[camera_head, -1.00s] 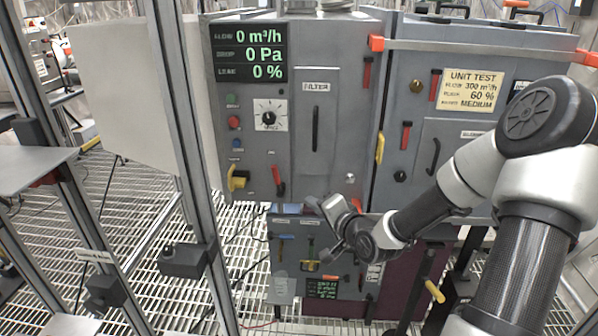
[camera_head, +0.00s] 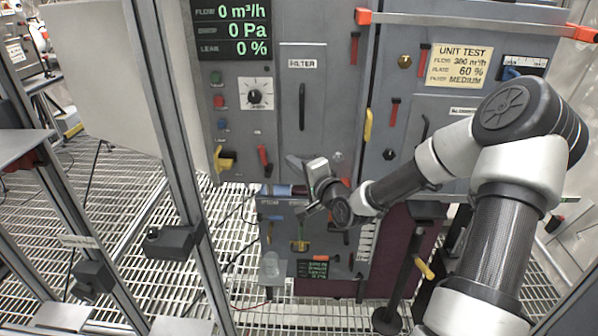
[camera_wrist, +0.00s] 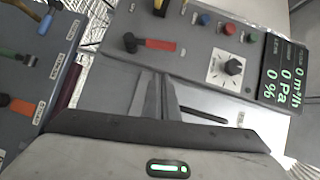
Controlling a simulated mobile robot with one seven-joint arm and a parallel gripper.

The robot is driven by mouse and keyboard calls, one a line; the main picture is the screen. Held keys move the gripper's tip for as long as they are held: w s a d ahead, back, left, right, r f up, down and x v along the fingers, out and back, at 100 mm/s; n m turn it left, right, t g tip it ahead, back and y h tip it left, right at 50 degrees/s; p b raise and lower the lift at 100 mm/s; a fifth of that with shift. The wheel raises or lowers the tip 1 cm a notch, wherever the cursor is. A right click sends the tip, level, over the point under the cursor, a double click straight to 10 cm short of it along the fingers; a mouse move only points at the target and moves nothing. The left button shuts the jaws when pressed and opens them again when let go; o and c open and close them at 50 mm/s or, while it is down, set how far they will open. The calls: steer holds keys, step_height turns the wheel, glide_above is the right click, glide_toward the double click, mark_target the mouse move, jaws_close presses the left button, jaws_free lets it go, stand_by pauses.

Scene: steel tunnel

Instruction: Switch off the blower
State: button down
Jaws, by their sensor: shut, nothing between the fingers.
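The blower cabinet's grey front panel shows a display (camera_head: 232,29) reading 0 m³/h, 0 Pa and 0 %. Below it are a green button (camera_head: 216,77), a red button (camera_head: 219,101), a blue button (camera_head: 222,124) and a round dial (camera_head: 255,94). Lower down are a yellow switch (camera_head: 224,160) and a red-handled lever (camera_head: 264,158). My gripper (camera_head: 294,163) is shut and empty, just right of the lever. In the wrist view, my fingertips (camera_wrist: 150,97) are together below the red lever (camera_wrist: 157,44); contact cannot be told.
The filter door has a black handle (camera_head: 302,106). To the right is a cabinet with a unit test sign (camera_head: 459,66) and a yellow handle (camera_head: 367,125). A lower unit (camera_head: 283,240) with levers stands beneath. A metal post (camera_head: 172,110) rises at left.

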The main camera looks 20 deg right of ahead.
mark_target(263, 155)
steer(key=w+a+f+b, duration=0.1)
steer(key=w+a, duration=0.3)
steer(key=w, duration=0.2)
steer(key=shift+a+b, duration=0.25)
steer(key=shift+b, duration=0.05)
steer(key=shift+a, duration=0.1)
steer(key=shift+a+r+n+g, duration=0.1)
steer(key=shift+a+n+g, duration=0.05)
steer(key=shift+n+g, duration=0.15)
